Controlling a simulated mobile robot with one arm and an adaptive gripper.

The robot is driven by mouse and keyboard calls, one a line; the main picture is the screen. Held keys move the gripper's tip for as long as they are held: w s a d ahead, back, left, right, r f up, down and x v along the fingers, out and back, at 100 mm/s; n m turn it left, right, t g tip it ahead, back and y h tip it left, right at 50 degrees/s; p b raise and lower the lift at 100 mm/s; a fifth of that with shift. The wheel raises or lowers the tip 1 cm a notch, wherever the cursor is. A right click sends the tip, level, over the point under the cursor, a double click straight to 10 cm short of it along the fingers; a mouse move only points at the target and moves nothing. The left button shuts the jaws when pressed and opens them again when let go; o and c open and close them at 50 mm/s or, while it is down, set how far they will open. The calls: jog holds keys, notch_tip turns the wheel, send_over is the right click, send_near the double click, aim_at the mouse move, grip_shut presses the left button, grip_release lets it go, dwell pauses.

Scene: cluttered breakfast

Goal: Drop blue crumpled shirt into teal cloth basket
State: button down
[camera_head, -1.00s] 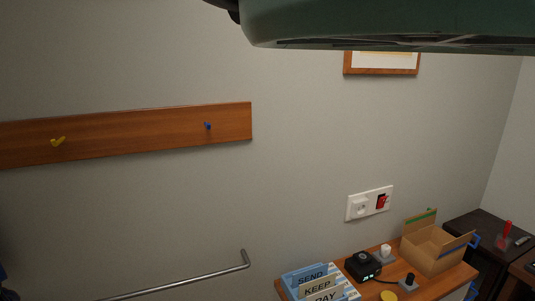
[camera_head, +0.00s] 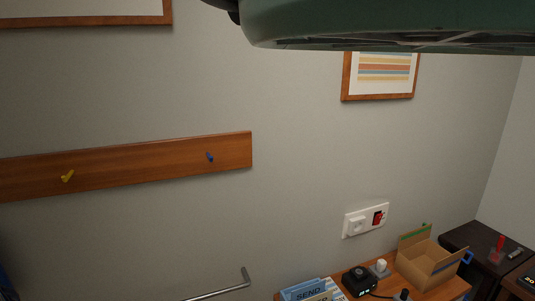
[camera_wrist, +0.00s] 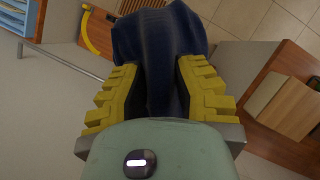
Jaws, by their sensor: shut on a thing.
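The blue crumpled shirt (camera_wrist: 158,45) is dark blue and hangs between the yellow fingers of my gripper (camera_wrist: 160,88) in the wrist view. My gripper is shut on the shirt, which spreads out beyond the fingertips above a tiled floor. The teal cloth basket is not recognisable in either current view. In the head view, a dark blue patch at the lower left edge is too cut off to identify.
A wooden rail (camera_head: 130,165) with a yellow and a blue peg is on the wall. A metal bar (camera_head: 222,289) is below it. A desk at lower right bears an open cardboard box (camera_head: 428,265), a black device (camera_head: 359,281) and paper trays (camera_head: 310,292).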

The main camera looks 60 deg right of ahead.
jog(key=s+r+p, duration=0.2)
jog(key=r+p, duration=0.7)
jog(key=r, duration=0.1)
jog(key=s+r+p, duration=0.2)
jog(key=r+p, duration=0.7)
jog(key=r, duration=0.1)
jog(key=shift+d+p, duration=0.25)
jog(key=shift+p, duration=0.1)
